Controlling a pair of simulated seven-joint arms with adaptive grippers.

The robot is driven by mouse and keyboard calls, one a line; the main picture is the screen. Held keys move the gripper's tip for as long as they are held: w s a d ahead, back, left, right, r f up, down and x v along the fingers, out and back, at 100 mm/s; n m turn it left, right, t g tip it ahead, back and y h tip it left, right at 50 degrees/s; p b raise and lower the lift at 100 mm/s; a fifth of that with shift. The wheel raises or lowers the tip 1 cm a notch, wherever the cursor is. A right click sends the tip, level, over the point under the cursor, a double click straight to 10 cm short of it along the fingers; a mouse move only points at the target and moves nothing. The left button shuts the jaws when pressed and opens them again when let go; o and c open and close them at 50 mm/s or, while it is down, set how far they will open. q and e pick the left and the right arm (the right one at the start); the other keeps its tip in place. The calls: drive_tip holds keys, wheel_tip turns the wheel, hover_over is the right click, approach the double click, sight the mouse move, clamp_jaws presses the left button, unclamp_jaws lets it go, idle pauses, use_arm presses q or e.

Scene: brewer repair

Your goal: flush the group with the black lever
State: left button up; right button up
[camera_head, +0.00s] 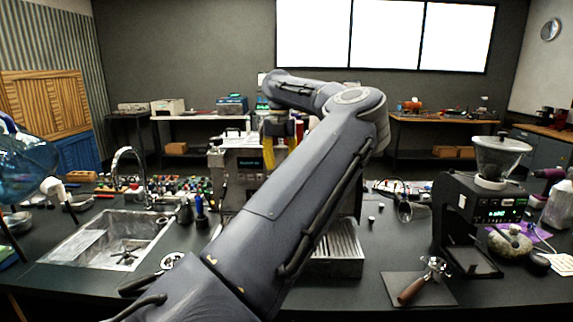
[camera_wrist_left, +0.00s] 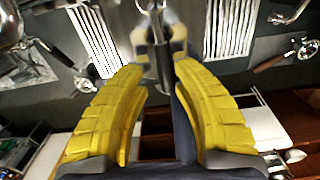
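The espresso machine (camera_head: 240,165) stands mid-counter, largely hidden behind my left arm. My left gripper (camera_head: 281,143) has yellow fingers and points down at the machine's upper front. In the left wrist view the fingers of this gripper (camera_wrist_left: 158,50) curve inward to a narrow gap. A thin grey metal piece shows between the tips; whether they touch it is unclear. I cannot make out the black lever for certain in either view. My right gripper is not in view.
A slatted metal tray (camera_head: 339,247) sits below the machine. A wooden-handled portafilter (camera_head: 421,281) lies on a dark mat to the right, beside the grinder (camera_head: 483,205). The sink (camera_head: 105,240) is at left. Some dark counter is free right of the tray.

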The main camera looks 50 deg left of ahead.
use_arm(q)
drive_tip(key=shift+s+a+m, duration=0.45)
drive_tip(key=shift+a+m, duration=0.15)
drive_tip(key=shift+m, duration=0.45)
drive_tip(key=shift+s+a+m, duration=0.4)
drive_tip(key=shift+a+m, duration=0.15)
drive_tip(key=shift+m, duration=0.5)
idle(1.2)
drive_tip(key=shift+w+d+n, duration=0.25)
drive_tip(key=shift+d+n, duration=0.2)
drive_tip(key=shift+n, duration=0.25)
drive_tip(key=shift+w+d+n, duration=0.25)
drive_tip(key=shift+d+n, duration=0.15)
drive_tip(key=shift+n, duration=0.3)
drive_tip(key=shift+w+d+n, duration=0.55)
drive_tip(key=shift+d+n, duration=0.1)
drive_tip(key=shift+n, duration=0.55)
drive_tip(key=shift+w+d+n, duration=0.35)
drive_tip(key=shift+w+n, duration=0.25)
drive_tip(key=shift+n, duration=0.35)
drive_tip(key=shift+w+d+n, duration=0.35)
drive_tip(key=shift+w+n, duration=0.2)
drive_tip(key=shift+n, duration=0.4)
drive_tip(key=o, duration=0.5)
drive_tip(key=shift+r, duration=0.1)
